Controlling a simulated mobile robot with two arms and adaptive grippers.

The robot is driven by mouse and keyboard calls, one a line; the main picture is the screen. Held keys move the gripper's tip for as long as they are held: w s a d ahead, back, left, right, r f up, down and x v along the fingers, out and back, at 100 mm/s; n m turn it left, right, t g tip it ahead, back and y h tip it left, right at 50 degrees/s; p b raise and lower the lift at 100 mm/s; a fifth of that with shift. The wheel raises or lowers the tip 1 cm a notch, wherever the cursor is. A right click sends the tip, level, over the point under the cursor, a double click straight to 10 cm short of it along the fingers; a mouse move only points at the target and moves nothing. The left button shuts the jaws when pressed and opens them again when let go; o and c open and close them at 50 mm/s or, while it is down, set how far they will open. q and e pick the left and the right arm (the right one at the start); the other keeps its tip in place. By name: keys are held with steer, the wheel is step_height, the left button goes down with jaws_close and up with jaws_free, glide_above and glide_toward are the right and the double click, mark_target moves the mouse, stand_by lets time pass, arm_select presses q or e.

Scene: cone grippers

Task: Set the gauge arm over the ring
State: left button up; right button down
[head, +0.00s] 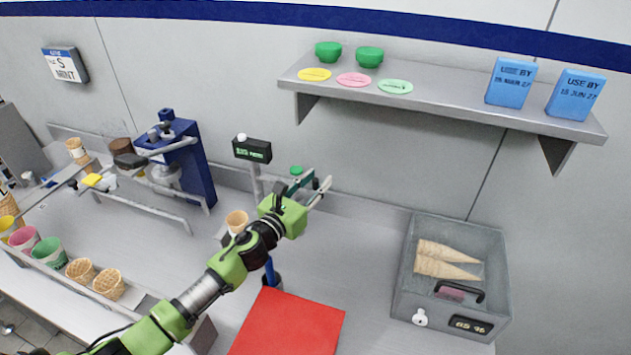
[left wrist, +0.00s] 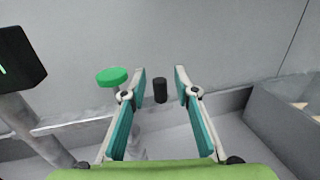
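My left gripper (head: 318,184) reaches up over the counter, next to the gauge stand with its black display (head: 252,150). In the left wrist view its two fingers (left wrist: 158,74) are apart. A small black cylinder (left wrist: 160,90), possibly the knob of the gauge arm, shows in the gap, with clear space on both sides. A green round cap (head: 296,170) is just behind the gripper; it also shows left of the fingers in the left wrist view (left wrist: 112,77). The gauge arm is mostly hidden by the gripper, and I cannot make out the ring. My right gripper is not in view.
A waffle cone (head: 237,222) stands left of my forearm. A red mat (head: 288,325) lies in front, and a grey bin (head: 409,275) with cones stands at right. A blue press (head: 190,165) is at left. A shelf (head: 450,107) hangs above.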

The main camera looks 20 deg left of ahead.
arm_select(q)
jaws_close()
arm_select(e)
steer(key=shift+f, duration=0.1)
